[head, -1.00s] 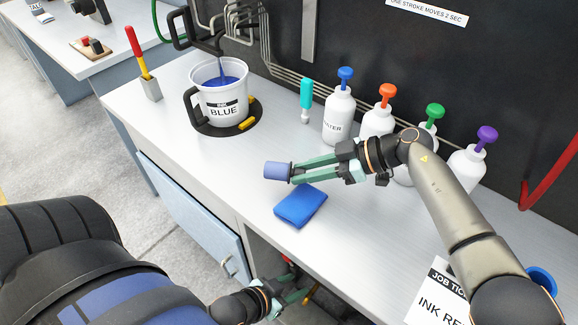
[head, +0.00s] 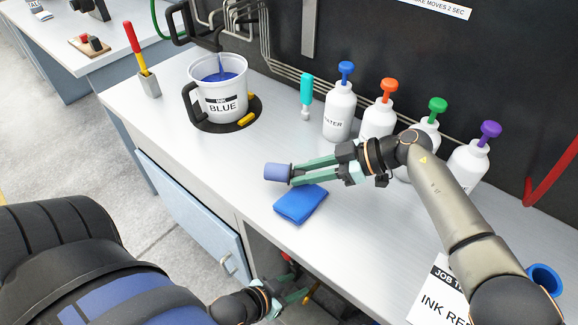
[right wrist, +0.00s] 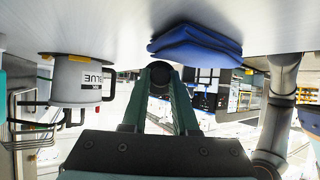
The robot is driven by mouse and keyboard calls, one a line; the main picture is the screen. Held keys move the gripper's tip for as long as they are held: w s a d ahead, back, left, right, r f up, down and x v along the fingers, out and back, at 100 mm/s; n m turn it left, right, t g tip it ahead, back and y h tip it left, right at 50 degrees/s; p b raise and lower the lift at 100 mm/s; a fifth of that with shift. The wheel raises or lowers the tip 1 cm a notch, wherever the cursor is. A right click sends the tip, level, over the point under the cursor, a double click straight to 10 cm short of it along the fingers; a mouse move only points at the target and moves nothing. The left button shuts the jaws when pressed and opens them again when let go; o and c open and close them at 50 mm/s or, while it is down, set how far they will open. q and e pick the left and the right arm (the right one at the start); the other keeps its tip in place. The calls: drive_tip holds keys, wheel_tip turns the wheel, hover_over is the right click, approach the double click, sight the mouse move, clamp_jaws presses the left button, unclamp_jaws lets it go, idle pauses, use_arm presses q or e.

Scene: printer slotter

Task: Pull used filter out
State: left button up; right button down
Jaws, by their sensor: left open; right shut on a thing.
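The used filter (head: 277,172) is a small blue-violet cylinder with a dark end. My right gripper (head: 293,172) is shut on it and holds it above the bench, near the folded blue cloth (head: 300,204). In the right wrist view a dark round end (right wrist: 160,74) shows between the fingertips. My left gripper (head: 297,296) is open and low at the bench's front, by the open space under the worktop. A white bucket labelled BLUE (head: 217,95) holds blue ink and stands on a dark round base. The place the filter came from cannot be told.
Several white bottles with coloured tops, such as the blue-topped one (head: 339,112), stand along the back wall. A turquoise tool (head: 306,92) stands beside them. A cup with a red-handled tool (head: 149,84) is at left. A job sheet (head: 438,296) lies front right. A cabinet door (head: 188,215) is below.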

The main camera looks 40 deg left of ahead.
drive_tip(key=shift+f, duration=0.15)
drive_tip(key=c, duration=0.6)
unclamp_jaws()
drive_tip(key=v, duration=1.2)
drive_tip(key=shift+p, duration=0.4)
drive_tip(key=shift+f, duration=0.1)
